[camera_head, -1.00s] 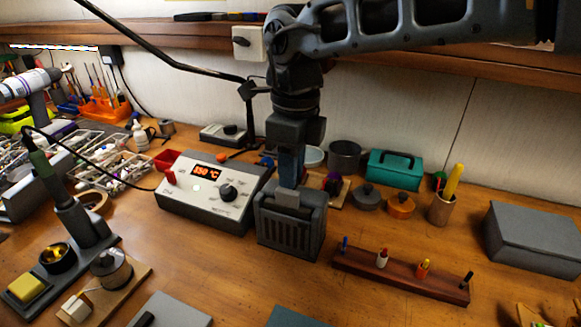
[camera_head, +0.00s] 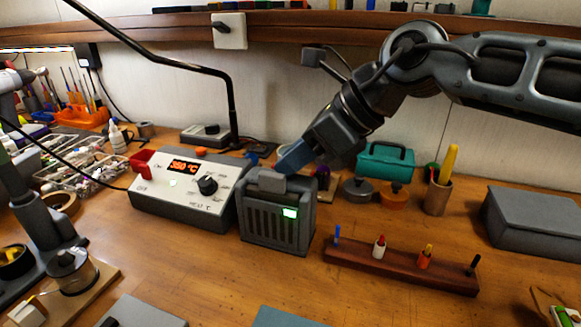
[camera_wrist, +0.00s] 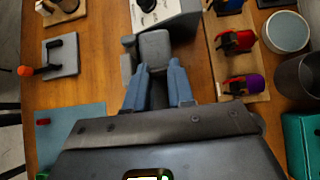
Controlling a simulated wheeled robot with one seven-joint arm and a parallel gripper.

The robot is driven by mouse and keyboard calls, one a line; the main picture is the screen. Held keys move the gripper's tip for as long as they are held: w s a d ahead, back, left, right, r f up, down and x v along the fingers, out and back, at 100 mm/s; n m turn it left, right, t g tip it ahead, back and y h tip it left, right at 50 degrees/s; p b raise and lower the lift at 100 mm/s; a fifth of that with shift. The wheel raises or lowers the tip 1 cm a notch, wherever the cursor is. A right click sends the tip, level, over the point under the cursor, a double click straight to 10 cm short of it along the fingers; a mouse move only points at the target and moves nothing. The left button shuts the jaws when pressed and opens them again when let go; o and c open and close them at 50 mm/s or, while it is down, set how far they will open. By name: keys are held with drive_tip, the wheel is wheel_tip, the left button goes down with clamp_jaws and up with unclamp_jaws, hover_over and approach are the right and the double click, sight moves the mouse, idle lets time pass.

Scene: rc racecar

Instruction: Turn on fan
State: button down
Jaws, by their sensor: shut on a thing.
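The fan is the dark grey box with a slotted front grille (camera_head: 276,228), standing on the workbench right of the white control unit. A small green-white light (camera_head: 290,212) glows on its front. A grey block-like lever (camera_head: 271,182) sits at the fan's top. My gripper (camera_head: 285,168) reaches down to it from the upper right, tilted, its blue fingers at the block. In the wrist view the grey block (camera_wrist: 155,47) lies at the tips of my gripper's two blue fingers (camera_wrist: 160,78), which are shut on it. The fan's body is mostly hidden there.
The control unit (camera_head: 150,205) with a red display stands close to the fan's left. A wooden pen rack (camera_head: 400,268) is at the right front. A teal box (camera_head: 385,163), pots and a pencil cup (camera_head: 437,198) stand behind.

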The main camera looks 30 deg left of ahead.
drive_tip(key=shift+d+y+b, duration=0.2)
drive_tip(key=shift+y+b, duration=0.2)
drive_tip(key=shift+y, duration=0.1)
drive_tip(key=shift+f, duration=0.1)
drive_tip(key=c, duration=1.2)
unclamp_jaws()
drive_tip(key=shift+c, duration=0.2)
drive_tip(key=v, duration=0.7)
drive_tip(key=shift+w+d+r, duration=0.15)
drive_tip(key=shift+d+r, duration=0.1)
drive_tip(key=shift+r, duration=0.1)
